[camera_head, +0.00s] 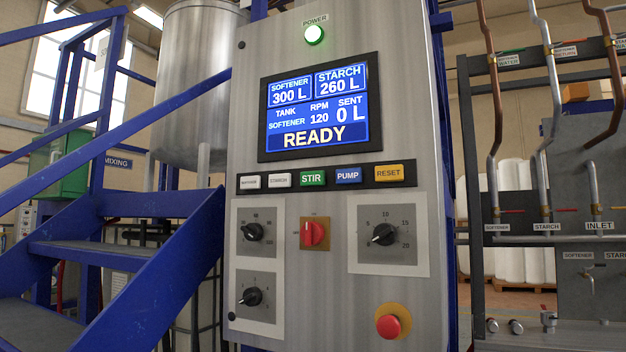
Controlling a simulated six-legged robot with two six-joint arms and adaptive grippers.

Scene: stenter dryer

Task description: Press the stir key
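The green STIR key (312,178) sits in the middle of a dark key strip on the front of a grey metal control cabinet (290,75). White keys are to its left, and the blue PUMP key (348,175) and yellow RESET key (389,173) are to its right. Above the strip, a blue display (318,108) reads softener 300 L, starch 260 L, tank softener, RPM 120, sent 0 L and READY. The green POWER lamp (314,35) looks lit. Neither of my grippers shows in the head view.
Below the keys are black dials (383,234), a red switch (314,234) and a red mushroom button (388,326). Blue stairs (130,240) stand close on the left, before a steel tank (195,90). Pipes and a rack (545,150) stand on the right. Nothing blocks the key strip.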

